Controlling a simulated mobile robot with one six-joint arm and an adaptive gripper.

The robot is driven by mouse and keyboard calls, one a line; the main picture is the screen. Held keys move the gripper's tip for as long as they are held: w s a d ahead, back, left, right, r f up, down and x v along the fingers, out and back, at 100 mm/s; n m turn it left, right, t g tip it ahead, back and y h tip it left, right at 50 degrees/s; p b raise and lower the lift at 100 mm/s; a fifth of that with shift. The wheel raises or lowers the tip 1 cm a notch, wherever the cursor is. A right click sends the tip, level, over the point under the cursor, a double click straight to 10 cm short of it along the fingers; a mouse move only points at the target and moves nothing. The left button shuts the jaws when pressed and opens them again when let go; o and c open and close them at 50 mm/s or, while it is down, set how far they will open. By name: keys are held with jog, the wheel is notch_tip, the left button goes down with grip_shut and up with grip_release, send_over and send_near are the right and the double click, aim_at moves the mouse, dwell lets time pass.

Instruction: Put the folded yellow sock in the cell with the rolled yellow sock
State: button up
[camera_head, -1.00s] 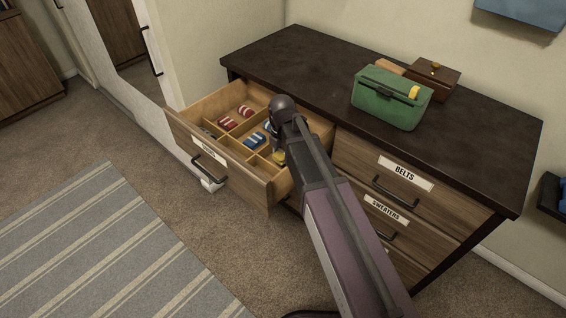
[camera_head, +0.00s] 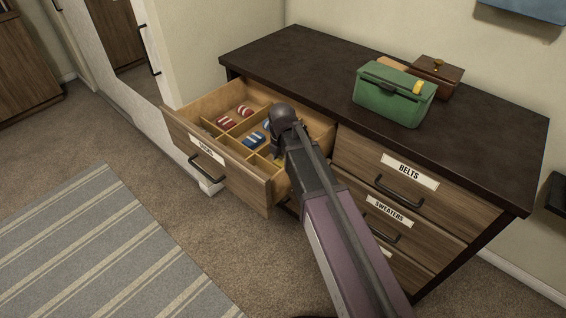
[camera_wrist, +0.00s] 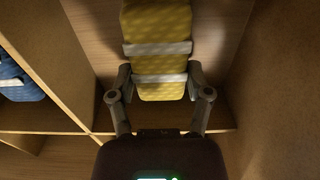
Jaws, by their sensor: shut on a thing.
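In the wrist view, yellow patterned sock fabric (camera_wrist: 158,28) with pale grey bands lies between the fingers of my gripper (camera_wrist: 160,86), which is shut on it. The fingers press on its near end from both sides. It is inside a wooden cell (camera_wrist: 215,115) of the open drawer. I cannot tell whether all the yellow is one sock or a folded and a rolled one together. In the head view, only a bit of yellow (camera_head: 280,159) shows beneath my gripper (camera_head: 278,153); my arm hides most of that cell.
The open drawer (camera_head: 240,181) has thin dividers. Red striped socks (camera_head: 227,120) and blue striped socks (camera_head: 254,139) lie in other cells; blue also shows left in the wrist view (camera_wrist: 18,80). A green box (camera_head: 393,97) and a brown box (camera_head: 437,75) stand on the dresser top (camera_head: 300,62).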

aim_at(282, 160)
jog(key=shift+f, duration=0.15)
jog(key=o, duration=0.9)
jog(key=shift+o, duration=0.2)
notch_tip(282, 160, up, 12)
jog(key=p, duration=1.2)
jog(key=shift+r, duration=0.2)
jog(key=shift+d, duration=0.1)
dwell(0.4)
